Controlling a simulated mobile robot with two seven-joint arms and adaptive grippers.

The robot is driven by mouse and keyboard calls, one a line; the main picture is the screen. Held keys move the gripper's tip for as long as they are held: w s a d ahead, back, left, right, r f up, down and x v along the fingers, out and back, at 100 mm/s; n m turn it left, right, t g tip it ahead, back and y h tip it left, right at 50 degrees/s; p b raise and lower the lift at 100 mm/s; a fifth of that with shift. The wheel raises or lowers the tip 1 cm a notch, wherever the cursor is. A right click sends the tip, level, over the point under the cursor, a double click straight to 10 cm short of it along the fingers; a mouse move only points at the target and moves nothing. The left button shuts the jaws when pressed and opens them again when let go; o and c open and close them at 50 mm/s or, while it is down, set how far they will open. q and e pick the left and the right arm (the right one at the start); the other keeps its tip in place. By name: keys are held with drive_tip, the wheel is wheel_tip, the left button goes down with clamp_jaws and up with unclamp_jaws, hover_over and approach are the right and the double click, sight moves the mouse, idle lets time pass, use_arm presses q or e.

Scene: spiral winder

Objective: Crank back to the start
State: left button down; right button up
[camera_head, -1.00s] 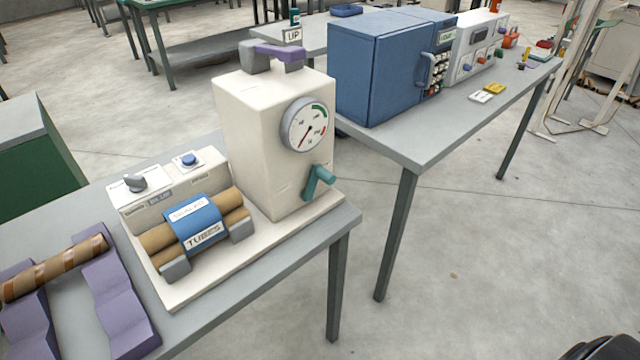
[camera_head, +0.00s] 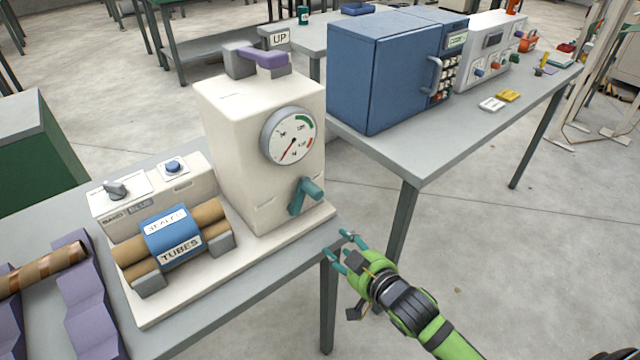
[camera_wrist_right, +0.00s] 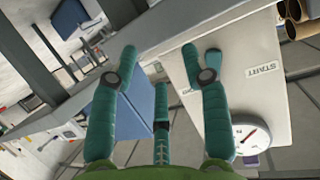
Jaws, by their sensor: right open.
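The cream winder box (camera_head: 245,150) stands on a cream base on the grey table. Its round dial (camera_head: 293,136) has a red needle pointing to the lower left. Below the dial, the teal crank (camera_head: 305,196) slants down to the left. My right gripper (camera_head: 340,246) is open and empty, in front of and below the crank, off the table's front edge and apart from the crank. In the right wrist view, a teal piece that looks like the crank (camera_wrist_right: 216,62) shows just beyond the right-hand finger, near a START label (camera_wrist_right: 259,70). My left gripper is out of view.
Tubes with a blue TUBES band (camera_head: 172,238) lie left of the box. A purple lever (camera_head: 262,57) with an UP sign sits on top. A blue cabinet (camera_head: 375,80) stands on the second table. Floor is clear between the tables' right sides.

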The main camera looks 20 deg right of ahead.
sight(319, 195)
drive_tip(key=w+r+t+y, duration=0.1)
drive_tip(key=r, duration=0.2)
drive_tip(key=w+a+r+n+t+y, duration=0.1)
drive_tip(key=r, duration=0.3)
drive_tip(key=w+r+t+y, duration=0.1)
drive_tip(key=r, duration=0.2)
drive_tip(key=shift+a+r+n+y, duration=0.3)
drive_tip(key=shift+r, duration=0.05)
drive_tip(key=shift+w+a+r, duration=0.15)
drive_tip(key=p+x, duration=0.1)
drive_tip(key=x, duration=0.5)
drive_tip(key=shift+w+a, duration=0.1)
drive_tip(key=shift+w, duration=0.15)
drive_tip(key=shift+c, duration=0.4)
clamp_jaws()
